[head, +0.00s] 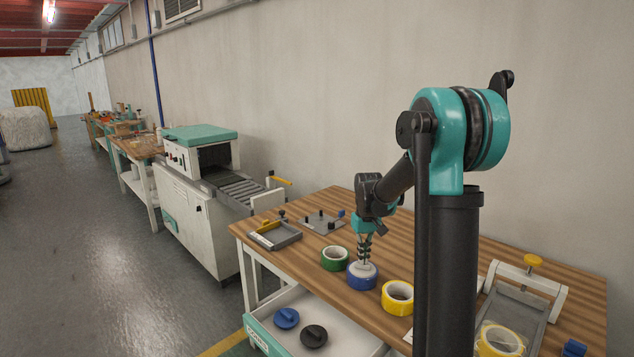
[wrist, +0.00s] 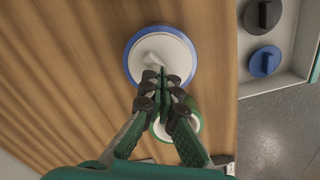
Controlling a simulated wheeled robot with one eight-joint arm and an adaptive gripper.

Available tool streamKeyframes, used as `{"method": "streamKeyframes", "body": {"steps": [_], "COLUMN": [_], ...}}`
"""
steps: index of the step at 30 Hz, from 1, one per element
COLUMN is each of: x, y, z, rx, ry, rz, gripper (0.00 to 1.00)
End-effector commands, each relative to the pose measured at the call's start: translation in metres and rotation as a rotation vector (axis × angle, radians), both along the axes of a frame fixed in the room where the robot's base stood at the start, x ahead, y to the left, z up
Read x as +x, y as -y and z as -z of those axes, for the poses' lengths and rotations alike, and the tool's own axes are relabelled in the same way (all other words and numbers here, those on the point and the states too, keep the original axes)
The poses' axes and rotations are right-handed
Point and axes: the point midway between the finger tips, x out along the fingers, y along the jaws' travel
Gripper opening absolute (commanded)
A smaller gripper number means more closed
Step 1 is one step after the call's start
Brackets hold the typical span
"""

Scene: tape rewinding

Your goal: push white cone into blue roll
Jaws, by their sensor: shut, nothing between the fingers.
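The blue roll (head: 362,281) lies flat near the front edge of the wooden table. The white cone (head: 363,268) sits in the top of the blue roll. In the wrist view the white cone (wrist: 160,58) fills the middle of the blue roll (wrist: 128,62), with a thin blue ring around it; how deep it sits I cannot tell. My gripper (head: 364,260) points down over the cone. In the wrist view my gripper (wrist: 163,72) is shut and empty, with its fingertips at the cone; whether they touch it is unclear.
A green roll (head: 334,259) stands close left of the blue roll, and a yellow roll (head: 397,297) to its right. A grey plate (head: 322,222) with pegs lies behind. Blue (head: 286,318) and black (head: 313,336) knobbed discs lie on the white lower tray (head: 345,330).

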Motion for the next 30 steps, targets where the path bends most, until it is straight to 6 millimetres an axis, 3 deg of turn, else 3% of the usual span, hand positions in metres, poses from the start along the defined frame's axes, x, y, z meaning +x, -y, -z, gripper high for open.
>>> {"method": "streamKeyframes", "body": {"steps": [14,30], "x": [0.000,0.000], "y": [0.000,0.000], "z": [0.001,-0.035], "rx": [0.000,0.000], "ry": [0.000,0.000], "rz": [0.000,0.000], "gripper": [0.00,0.00]}}
